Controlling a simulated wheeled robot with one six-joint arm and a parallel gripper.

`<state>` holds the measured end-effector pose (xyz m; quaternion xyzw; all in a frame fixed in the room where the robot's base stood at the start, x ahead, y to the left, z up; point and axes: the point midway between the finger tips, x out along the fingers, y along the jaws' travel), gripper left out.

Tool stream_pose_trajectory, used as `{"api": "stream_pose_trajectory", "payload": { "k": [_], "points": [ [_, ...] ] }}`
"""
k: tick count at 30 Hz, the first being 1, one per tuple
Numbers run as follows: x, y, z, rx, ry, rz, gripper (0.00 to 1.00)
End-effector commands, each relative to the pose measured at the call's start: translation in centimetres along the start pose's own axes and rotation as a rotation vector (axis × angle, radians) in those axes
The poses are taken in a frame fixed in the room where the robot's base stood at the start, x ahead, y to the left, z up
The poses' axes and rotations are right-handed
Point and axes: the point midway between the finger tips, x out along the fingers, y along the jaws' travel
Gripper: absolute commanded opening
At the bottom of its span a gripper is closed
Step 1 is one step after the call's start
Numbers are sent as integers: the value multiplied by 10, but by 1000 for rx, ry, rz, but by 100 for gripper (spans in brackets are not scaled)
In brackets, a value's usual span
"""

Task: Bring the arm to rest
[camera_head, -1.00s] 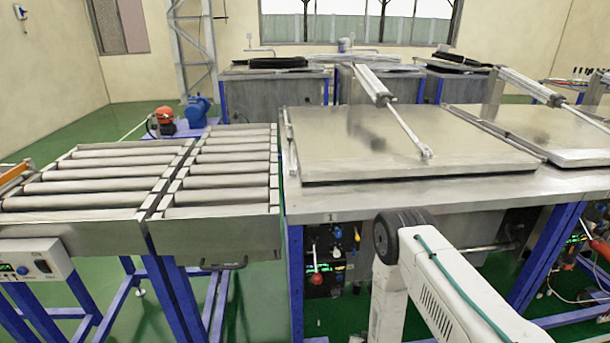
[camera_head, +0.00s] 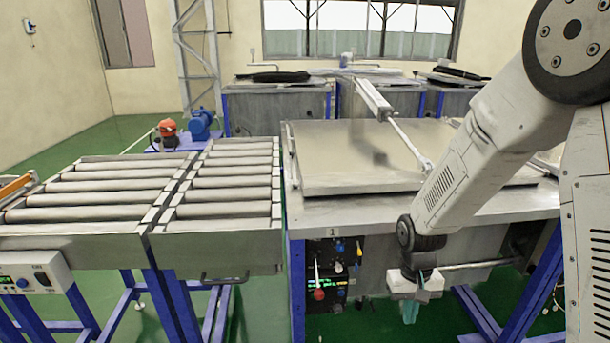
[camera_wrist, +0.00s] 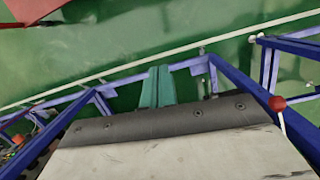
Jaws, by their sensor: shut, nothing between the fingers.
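My gripper (camera_head: 411,310) hangs below my wrist in the head view, in front of the tank numbered 1, and its fingers point down at the floor. In the wrist view its two teal fingers (camera_wrist: 157,88) are together with nothing between them. My arm is raised at the right of the head view and bends down to the wrist. It hides part of the tank's right side.
Tank 1 has a closed metal lid (camera_head: 345,160) with a pneumatic cylinder (camera_head: 375,100). A control panel with a red-knobbed lever (camera_head: 319,294) is left of my gripper; the red knob (camera_wrist: 277,103) shows in the wrist view. A roller conveyor (camera_head: 110,185) stands left. Blue frame legs (camera_wrist: 285,45) are close by.

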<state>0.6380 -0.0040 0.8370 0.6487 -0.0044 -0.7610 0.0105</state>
Motion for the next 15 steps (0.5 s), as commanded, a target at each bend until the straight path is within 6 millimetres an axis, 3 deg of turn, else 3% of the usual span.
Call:
{"api": "stream_pose_trajectory", "payload": {
  "k": [1,6,15],
  "points": [
    [-23,3,16,-2,-9,0,0],
    [-81,11,74,-16,-58,-1,0],
    [-156,21,174,-25,-61,-9,0]
  ]
}}
